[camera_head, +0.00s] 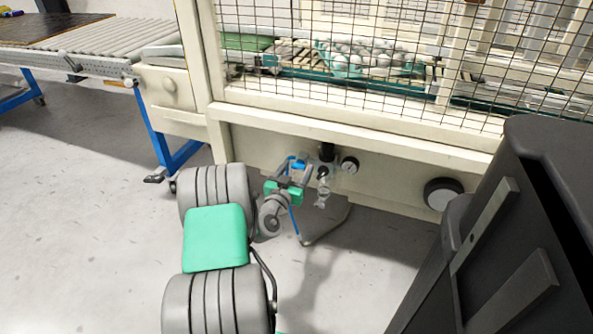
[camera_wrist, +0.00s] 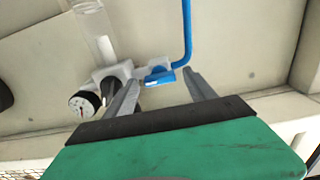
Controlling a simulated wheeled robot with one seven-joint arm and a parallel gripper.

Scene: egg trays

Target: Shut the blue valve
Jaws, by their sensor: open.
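The blue valve (camera_wrist: 160,76) is a small blue handle on a white fitting in the wrist view, below a blue hose (camera_wrist: 187,35). In the head view the valve (camera_head: 299,163) is a small blue patch at the machine's lower panel, partly hidden by my gripper (camera_head: 297,172). My gripper (camera_wrist: 163,84) is open, its two grey fingers on either side of the handle in the wrist view. Nothing is held. I cannot tell whether a finger touches the handle or how deep it sits between them.
A pressure gauge (camera_wrist: 84,104) and a clear cylinder (camera_wrist: 95,32) are beside the valve. A wire-mesh guard (camera_head: 350,95) rises above. A roller conveyor (camera_head: 110,38) stands at left. Grey floor (camera_head: 80,240) is open there.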

